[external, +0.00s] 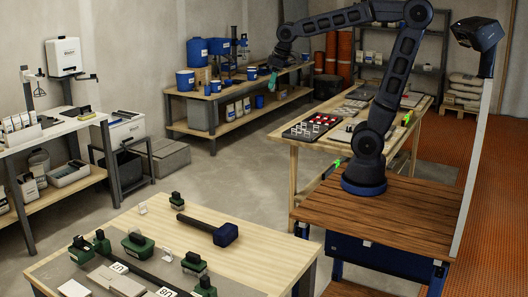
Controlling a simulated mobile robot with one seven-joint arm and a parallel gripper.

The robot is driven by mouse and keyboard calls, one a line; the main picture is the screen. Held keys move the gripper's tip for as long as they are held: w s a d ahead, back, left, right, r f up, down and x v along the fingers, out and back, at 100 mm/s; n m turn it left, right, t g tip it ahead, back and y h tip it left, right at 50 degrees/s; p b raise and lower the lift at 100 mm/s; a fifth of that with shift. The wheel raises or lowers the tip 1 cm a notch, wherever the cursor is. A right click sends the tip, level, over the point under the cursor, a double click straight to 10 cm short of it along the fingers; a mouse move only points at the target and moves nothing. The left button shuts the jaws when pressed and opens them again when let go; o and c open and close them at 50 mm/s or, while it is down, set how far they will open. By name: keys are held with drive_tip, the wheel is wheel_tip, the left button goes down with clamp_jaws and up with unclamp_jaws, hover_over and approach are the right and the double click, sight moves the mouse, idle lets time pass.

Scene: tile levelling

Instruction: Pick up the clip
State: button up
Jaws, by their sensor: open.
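Several small pale pieces that look like the clips (304,127) stand in a dark tray (292,136) on the wooden workbench in front of my base. Single white upright pieces of similar look stand on the near table, one (142,208) near its back edge and one (167,255) beside a grey tile. Which one is the task's clip I cannot tell. My gripper (273,80) hangs from the outstretched arm, up and left of the tray in the picture, and is apart from these pieces. It is open; its teal fingertips are small here.
Red pieces (316,121) share the tray. The near table (130,224) holds a dark mallet (224,235), green-and-black tools (138,244) and grey tiles (123,283). A back bench (240,114) carries blue containers. Open floor (235,165) lies between the tables.

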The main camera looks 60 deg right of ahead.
drive_tip(key=w+a+f+n+g, duration=0.15)
drive_tip(key=w+a, duration=0.25)
drive_tip(key=a, duration=0.5)
drive_tip(key=w+a+f+n, duration=0.2)
drive_tip(key=w+a, duration=0.2)
drive_tip(key=a, duration=0.4)
drive_tip(key=w+a+f+n, duration=0.2)
drive_tip(key=w+a, duration=0.3)
drive_tip(key=a, duration=0.4)
drive_tip(key=n+g, duration=0.2)
drive_tip(key=n, duration=0.6)
hover_over(167, 250)
drive_tip(key=shift+h, duration=0.3)
drive_tip(key=f, duration=2.7)
drive_tip(key=shift+w+d, duration=0.2)
drive_tip(key=shift+w, duration=0.2)
drive_tip(key=shift+s+f, duration=0.15)
drive_tip(key=shift+f, duration=2.65)
drive_tip(key=shift+s+f, duration=0.1)
drive_tip(key=shift+f, duration=2.65)
drive_tip(key=c, duration=0.7)
